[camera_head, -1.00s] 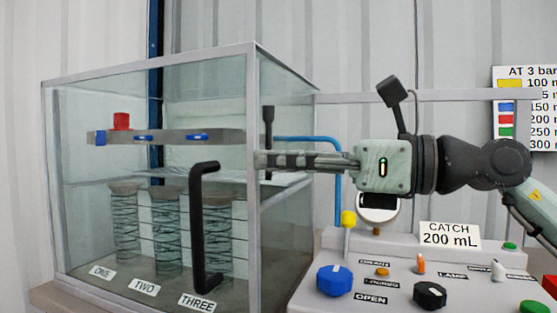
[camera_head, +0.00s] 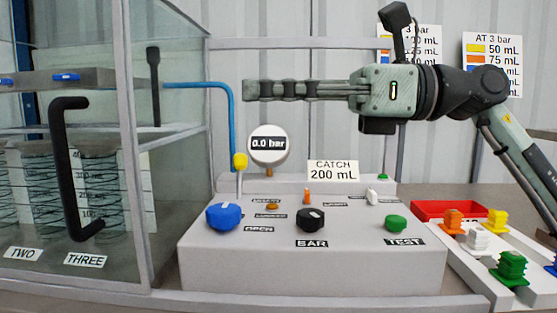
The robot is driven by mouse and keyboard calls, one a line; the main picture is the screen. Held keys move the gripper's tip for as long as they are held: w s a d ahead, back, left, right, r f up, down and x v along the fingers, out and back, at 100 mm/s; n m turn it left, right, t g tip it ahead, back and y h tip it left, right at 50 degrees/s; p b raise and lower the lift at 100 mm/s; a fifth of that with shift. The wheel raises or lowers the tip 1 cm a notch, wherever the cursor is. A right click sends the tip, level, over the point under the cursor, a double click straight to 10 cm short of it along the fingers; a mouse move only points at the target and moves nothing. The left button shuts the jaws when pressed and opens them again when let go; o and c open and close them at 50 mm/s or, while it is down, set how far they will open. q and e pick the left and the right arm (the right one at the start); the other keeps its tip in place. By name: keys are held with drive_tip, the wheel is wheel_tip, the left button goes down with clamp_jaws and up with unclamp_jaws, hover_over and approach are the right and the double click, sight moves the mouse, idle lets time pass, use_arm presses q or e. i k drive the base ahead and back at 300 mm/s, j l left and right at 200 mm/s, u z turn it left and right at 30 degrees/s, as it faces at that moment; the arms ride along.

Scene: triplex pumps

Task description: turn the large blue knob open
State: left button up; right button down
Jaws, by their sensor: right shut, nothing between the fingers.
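The large blue knob (camera_head: 223,216) sits at the left of the top of the grey control box (camera_head: 310,262), with an OPEN label to its lower right. A light mark shows on its top. My right gripper (camera_head: 248,90) comes in from the right, level, with its fingers pointing left. It is shut and empty, high above the box and above the gauge (camera_head: 269,145), which reads 0.0 bar. It is well apart from the blue knob. My left gripper is not in view.
Also on the box are a black knob (camera_head: 310,219), a green knob (camera_head: 396,223), a yellow-topped lever (camera_head: 240,163) and a CATCH 200 mL sign (camera_head: 333,171). A glass tank with a black handle (camera_head: 68,170) stands left. Coloured plugs and a red tray (camera_head: 430,208) lie right.

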sight(222, 217)
drive_tip(key=k, duration=1)
